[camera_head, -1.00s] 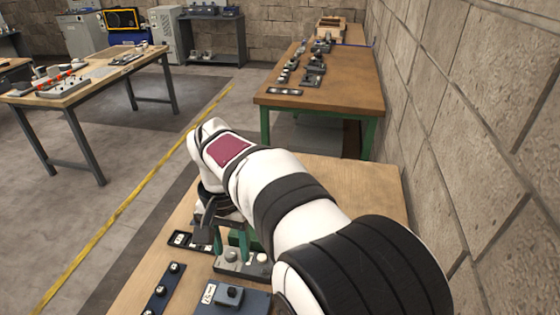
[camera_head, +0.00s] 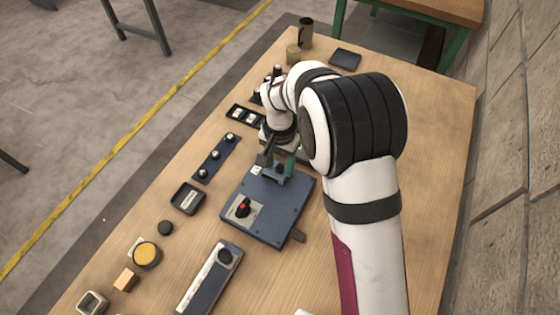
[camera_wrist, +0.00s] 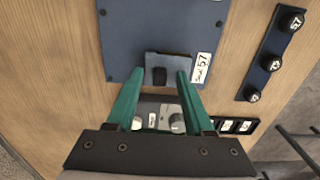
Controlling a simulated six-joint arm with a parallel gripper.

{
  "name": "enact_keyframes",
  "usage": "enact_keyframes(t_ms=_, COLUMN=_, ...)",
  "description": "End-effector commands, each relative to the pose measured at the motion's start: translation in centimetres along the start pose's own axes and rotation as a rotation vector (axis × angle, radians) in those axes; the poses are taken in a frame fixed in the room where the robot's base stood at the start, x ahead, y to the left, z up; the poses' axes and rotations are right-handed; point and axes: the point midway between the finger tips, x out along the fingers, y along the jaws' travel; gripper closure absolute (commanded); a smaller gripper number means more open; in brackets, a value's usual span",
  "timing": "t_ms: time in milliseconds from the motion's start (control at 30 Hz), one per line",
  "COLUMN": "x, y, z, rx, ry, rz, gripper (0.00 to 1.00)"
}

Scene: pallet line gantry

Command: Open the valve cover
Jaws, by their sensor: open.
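A blue box (camera_head: 268,207) lies on the wooden bench, with a red knob (camera_head: 243,208) on a pale plate at its near left. The box also shows at the top of the wrist view (camera_wrist: 150,25). Near its edge there is a dark grey plate with a black block (camera_wrist: 159,76), beside a white label (camera_wrist: 202,66) reading 57. I cannot tell for certain whether this plate is the valve cover. My gripper (camera_wrist: 161,80) is open, its green fingers on either side of the block in the picture; contact is not clear. In the head view my gripper (camera_head: 284,168) is over the box's far end.
A strip with several black knobs (camera_head: 216,156) and a dark tray (camera_head: 188,198) lie left of the box. A blue panel with a black knob (camera_head: 210,279) lies nearer. A grey unit with pale knobs (camera_wrist: 158,113) sits close to my fingers. Bare wood lies to the right.

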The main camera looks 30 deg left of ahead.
Motion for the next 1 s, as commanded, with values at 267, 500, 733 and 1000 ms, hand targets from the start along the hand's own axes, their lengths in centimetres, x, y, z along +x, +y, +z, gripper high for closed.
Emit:
enact_keyframes(t_ms=267, x=-0.05, y=0.0, z=-0.01, rx=0.0, ry=0.0, rz=0.0, gripper=0.73)
enact_keyframes(t_ms=500, x=-0.07, y=-0.01, z=-0.02, rx=0.0, ry=0.0, rz=0.0, gripper=1.0)
enact_keyframes(t_ms=733, x=-0.09, y=-0.01, z=-0.02, rx=0.0, ry=0.001, rz=0.0, gripper=1.0)
enact_keyframes(t_ms=1000, x=-0.11, y=-0.02, z=-0.02, rx=0.0, ry=0.001, rz=-0.001, gripper=1.0)
